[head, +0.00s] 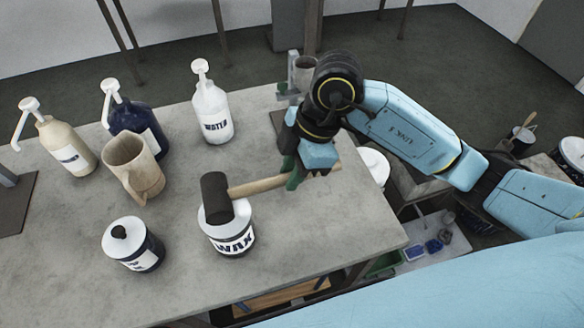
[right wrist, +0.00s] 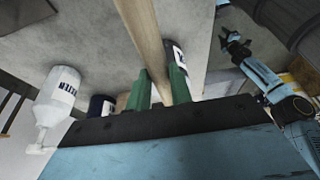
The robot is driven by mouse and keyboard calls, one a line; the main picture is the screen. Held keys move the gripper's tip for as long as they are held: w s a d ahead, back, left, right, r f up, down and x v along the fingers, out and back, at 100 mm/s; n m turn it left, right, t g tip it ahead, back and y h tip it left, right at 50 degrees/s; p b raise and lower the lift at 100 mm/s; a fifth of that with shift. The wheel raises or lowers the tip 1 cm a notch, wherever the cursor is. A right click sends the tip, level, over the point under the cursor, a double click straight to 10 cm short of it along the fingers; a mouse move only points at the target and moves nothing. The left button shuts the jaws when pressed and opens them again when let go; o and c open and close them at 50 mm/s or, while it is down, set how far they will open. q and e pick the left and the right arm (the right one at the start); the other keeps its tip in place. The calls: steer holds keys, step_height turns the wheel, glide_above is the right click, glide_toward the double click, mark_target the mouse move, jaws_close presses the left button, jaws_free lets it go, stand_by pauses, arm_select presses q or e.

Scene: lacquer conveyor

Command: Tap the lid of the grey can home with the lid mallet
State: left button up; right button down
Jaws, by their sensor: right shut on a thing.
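My right gripper (head: 293,172) is shut on the wooden handle of the lid mallet (head: 258,185). In the right wrist view the handle (right wrist: 152,45) runs between its green fingers (right wrist: 158,92). The mallet's black head (head: 216,197) is over the left part of the top of a pale grey-white can (head: 230,242) marked WAX. I cannot tell whether the head touches it. The head hides part of the can's top, so how the lid sits is unclear. My left arm shows in the right wrist view with its dark gripper (right wrist: 234,44), too small to read.
A navy can (head: 140,250) with a white top stands left of the WAX can. Behind are a beige jug (head: 133,165) and white (head: 211,112), navy (head: 135,122) and cream (head: 66,145) pump bottles. The table (head: 310,240) is bare at the front right.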

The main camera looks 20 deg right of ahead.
steer(key=shift+f, duration=0.4)
stand_by(1.1)
step_height(320, 180, up, 8)
steer(key=p, duration=0.7)
steer(key=shift+r+p, duration=0.15)
steer(key=shift+p, duration=0.15)
